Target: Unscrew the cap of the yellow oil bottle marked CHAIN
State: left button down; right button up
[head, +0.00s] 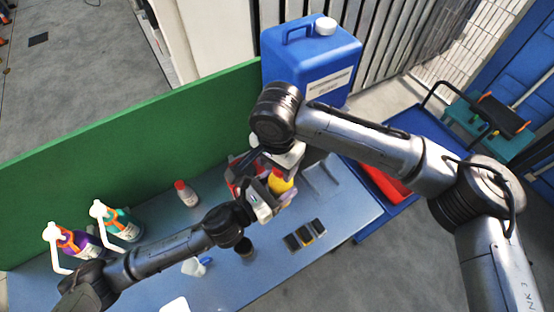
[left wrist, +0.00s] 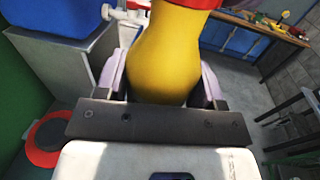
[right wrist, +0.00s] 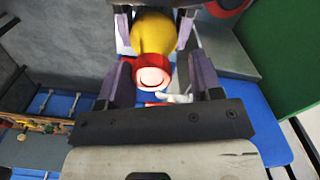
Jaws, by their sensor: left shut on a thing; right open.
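The yellow oil bottle (head: 282,184) is held above the bench in the head view, partly hidden by my grippers. Its yellow body (left wrist: 172,55) fills the middle of the left wrist view, with red at its top edge. I cannot read any CHAIN marking. My left gripper (left wrist: 165,80) is shut on the bottle's body. The red cap (right wrist: 153,76) faces my right wrist camera, with the yellow body beyond it. My right gripper (right wrist: 158,68) is open, its fingers on either side of the cap with gaps visible. In the head view my right gripper (head: 272,166) is over the bottle.
A blue jerrycan (head: 310,62) stands behind the grippers. A green panel (head: 130,150) runs along the bench's back. A white red-capped bottle (head: 187,195) and two pump bottles (head: 120,225) (head: 78,243) stand at left. Dark blocks (head: 304,236) lie near the bench's front edge.

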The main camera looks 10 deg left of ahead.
jog(key=shift+c, duration=0.2)
jog(key=shift+a, duration=0.15)
jog(key=c, duration=0.9)
